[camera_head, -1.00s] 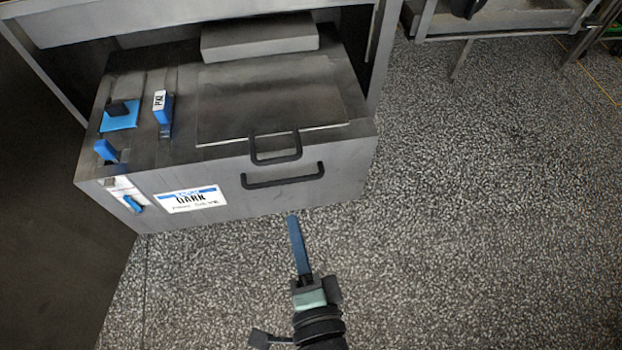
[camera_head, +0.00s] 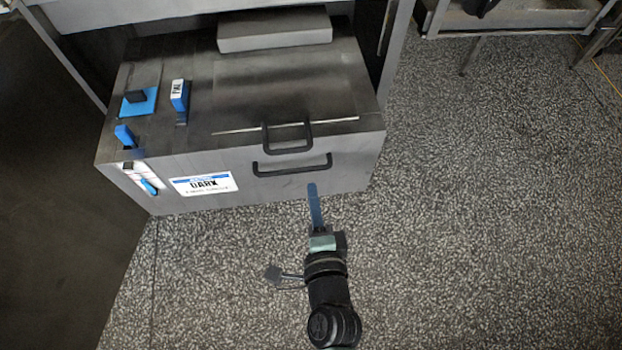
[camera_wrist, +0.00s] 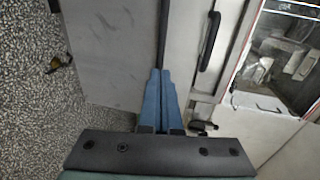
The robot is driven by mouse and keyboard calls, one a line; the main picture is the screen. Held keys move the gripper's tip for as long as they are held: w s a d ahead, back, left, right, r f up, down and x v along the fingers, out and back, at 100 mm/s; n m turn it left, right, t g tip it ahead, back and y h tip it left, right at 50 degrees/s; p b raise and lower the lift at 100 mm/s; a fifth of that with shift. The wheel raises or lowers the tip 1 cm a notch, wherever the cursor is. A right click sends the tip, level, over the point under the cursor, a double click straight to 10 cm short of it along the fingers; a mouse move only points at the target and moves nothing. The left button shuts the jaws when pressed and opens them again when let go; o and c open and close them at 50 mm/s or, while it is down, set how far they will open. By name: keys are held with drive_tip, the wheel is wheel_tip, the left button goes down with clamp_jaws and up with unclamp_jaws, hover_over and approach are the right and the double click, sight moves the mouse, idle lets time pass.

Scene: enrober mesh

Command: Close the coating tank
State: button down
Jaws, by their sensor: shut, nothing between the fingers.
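The coating tank (camera_head: 350,165) is a grey steel box labelled DARK, standing out from under a machine housing. A flat lid panel (camera_head: 285,90) with a black handle (camera_head: 287,138) lies on its top. A second black bar handle (camera_head: 292,166) is on its front face. My gripper (camera_head: 314,188) is shut and empty, its blue fingers just in front of the tank's front face, below the front handle. Whether the tips touch the face I cannot tell. In the wrist view the shut blue fingers (camera_wrist: 158,75) point at grey metal, with a black handle (camera_wrist: 209,42) to their right.
Blue-handled fittings (camera_head: 179,96) and a label (camera_head: 207,184) are on the tank's left part. A grey block (camera_head: 274,30) sits at the back of its top. A dark panel (camera_head: 60,180) stands at left. Speckled floor (camera_head: 480,220) is clear at right.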

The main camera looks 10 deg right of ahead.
drive_tip(key=shift+x, duration=1.85)
